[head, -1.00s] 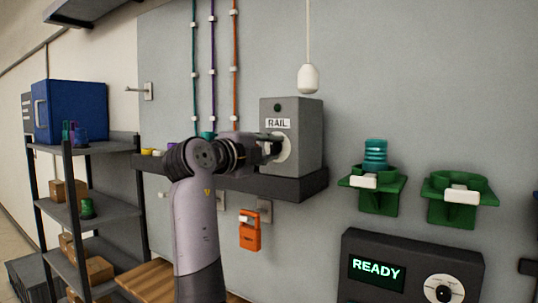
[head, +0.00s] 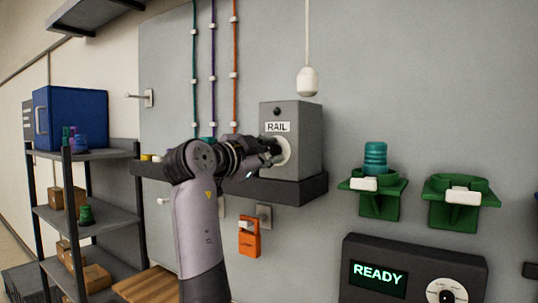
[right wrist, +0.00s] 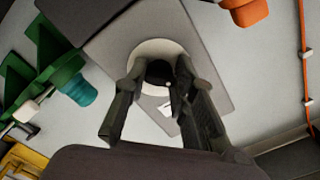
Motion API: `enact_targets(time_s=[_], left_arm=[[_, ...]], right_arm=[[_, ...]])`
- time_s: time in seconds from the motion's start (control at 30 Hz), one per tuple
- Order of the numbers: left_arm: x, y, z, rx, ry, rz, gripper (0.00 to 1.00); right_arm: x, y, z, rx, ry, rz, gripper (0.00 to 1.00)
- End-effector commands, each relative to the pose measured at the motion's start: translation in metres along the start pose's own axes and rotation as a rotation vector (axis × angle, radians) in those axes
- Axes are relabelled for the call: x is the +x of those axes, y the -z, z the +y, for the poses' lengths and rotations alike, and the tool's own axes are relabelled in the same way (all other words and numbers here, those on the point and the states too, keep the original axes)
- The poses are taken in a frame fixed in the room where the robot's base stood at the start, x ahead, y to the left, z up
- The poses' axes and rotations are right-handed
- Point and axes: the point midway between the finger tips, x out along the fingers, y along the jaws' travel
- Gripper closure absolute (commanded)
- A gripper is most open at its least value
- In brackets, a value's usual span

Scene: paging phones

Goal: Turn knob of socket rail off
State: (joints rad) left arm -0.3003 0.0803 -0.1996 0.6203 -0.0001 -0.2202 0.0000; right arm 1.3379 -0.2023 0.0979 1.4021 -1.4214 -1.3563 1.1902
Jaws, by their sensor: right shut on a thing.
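The grey socket rail box (head: 309,140) labelled RAIL stands on a dark wall shelf (head: 290,190). Its small round lamp (head: 277,111) is dark. A white round dial plate (head: 285,151) is on its front, partly hidden by my gripper. My right gripper (head: 275,152) reaches this dial from the left. In the right wrist view the dark knob (right wrist: 159,72) sits in the middle of the white plate (right wrist: 150,48), and my right gripper (right wrist: 160,84) is shut on it, one finger on each side. My left gripper is not in view.
Green wall holders (head: 461,205) are to the right, one with a teal cylinder (head: 375,157). A black panel (head: 415,270) reading READY is below. A white pendant (head: 307,80) hangs above the box. An orange tag (head: 249,240) hangs under the shelf.

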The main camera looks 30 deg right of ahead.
Motion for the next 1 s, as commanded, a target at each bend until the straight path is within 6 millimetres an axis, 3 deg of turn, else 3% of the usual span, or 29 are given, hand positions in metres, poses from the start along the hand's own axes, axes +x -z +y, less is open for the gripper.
enact_targets(time_s=[0.63,0.67,1.0], left_arm=[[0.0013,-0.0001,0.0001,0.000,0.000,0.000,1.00],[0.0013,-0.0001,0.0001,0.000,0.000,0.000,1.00],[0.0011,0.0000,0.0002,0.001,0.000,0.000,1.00]], right_arm=[[0.0004,-0.0037,0.0028,-0.057,-0.008,-0.006,1.00],[0.0004,-0.0038,0.0029,-0.057,-0.008,-0.006,0.75],[0.0002,-0.0017,0.0015,-0.054,-0.004,-0.003,0.55]])
